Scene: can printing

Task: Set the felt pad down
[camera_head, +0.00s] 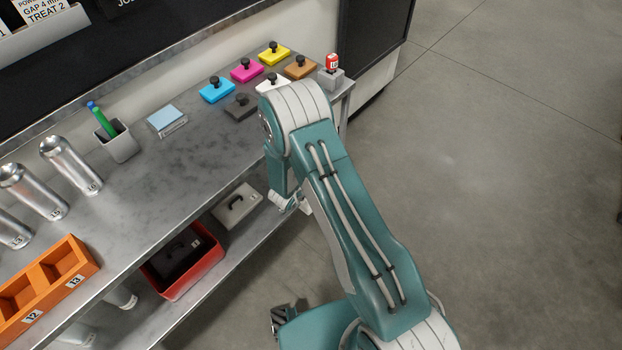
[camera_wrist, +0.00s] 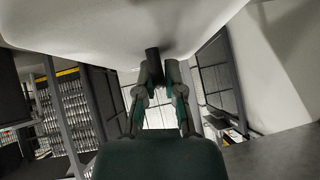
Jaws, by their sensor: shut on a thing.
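In the wrist view a pale, broad pad (camera_wrist: 90,35) fills the top of the picture, with a dark knob (camera_wrist: 152,62) on the side facing me. My gripper (camera_wrist: 157,85) is shut on this knob, its two fingers on either side. In the head view my arm hides most of the gripper and the held pad, at the right end of the bench (camera_head: 190,185). I cannot tell from there how far the pad is from any surface.
The lower shelf holds a pale handled block (camera_head: 237,207) and a red bin (camera_head: 208,279).

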